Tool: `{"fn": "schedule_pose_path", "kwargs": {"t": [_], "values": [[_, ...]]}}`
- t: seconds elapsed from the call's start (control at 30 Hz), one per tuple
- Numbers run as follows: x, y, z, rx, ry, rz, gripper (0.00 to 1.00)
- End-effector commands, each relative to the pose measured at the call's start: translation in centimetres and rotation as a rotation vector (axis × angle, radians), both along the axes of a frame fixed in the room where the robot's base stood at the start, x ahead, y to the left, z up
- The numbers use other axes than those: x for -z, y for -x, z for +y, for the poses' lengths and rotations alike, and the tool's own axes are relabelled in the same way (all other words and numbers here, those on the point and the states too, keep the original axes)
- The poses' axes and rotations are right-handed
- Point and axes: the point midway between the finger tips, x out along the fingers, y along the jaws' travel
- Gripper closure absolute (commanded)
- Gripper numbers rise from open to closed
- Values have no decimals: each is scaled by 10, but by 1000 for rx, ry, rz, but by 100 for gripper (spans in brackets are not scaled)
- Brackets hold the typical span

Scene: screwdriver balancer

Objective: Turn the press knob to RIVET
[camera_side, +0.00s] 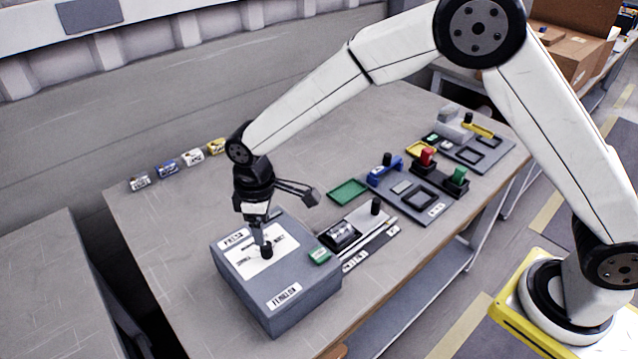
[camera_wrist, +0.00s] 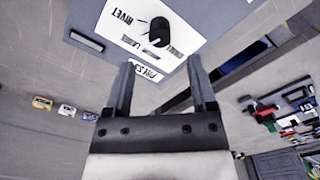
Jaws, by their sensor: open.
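The press knob (camera_wrist: 158,32) is a black round knob on a white label plate (camera_wrist: 180,14). In the wrist view, RIVET is printed at the plate's upper left, and smaller words sit below the knob. I cannot tell for sure which mark the knob points to. The knob (camera_side: 266,251) also shows in the side view, on top of a grey press box (camera_side: 290,312). My gripper (camera_side: 260,238) points down close over the knob. In the wrist view my gripper (camera_wrist: 160,64) is open and empty, with the knob ahead of the fingertips.
A green mat (camera_side: 347,192) and fixtures with coloured handles lie farther right. Several small labelled blocks (camera_side: 167,169) line the back left.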

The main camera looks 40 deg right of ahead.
Motion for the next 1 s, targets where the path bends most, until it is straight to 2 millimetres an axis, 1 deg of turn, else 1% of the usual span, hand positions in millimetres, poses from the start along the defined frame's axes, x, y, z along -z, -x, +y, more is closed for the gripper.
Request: {"fn": "schedule_pose_path", "kwargs": {"t": [0.3, 0.5, 0.7, 0.97, 1.0], "values": [[38, 1, -1, 1, 1, 2, 28], [58, 0, 0, 1, 0, 0, 28], [66, 0, 0, 1, -1, -1, 28], [67, 0, 0, 1, -1, -1, 28], [67, 0, 0, 1, -1, -1, 40]]}}
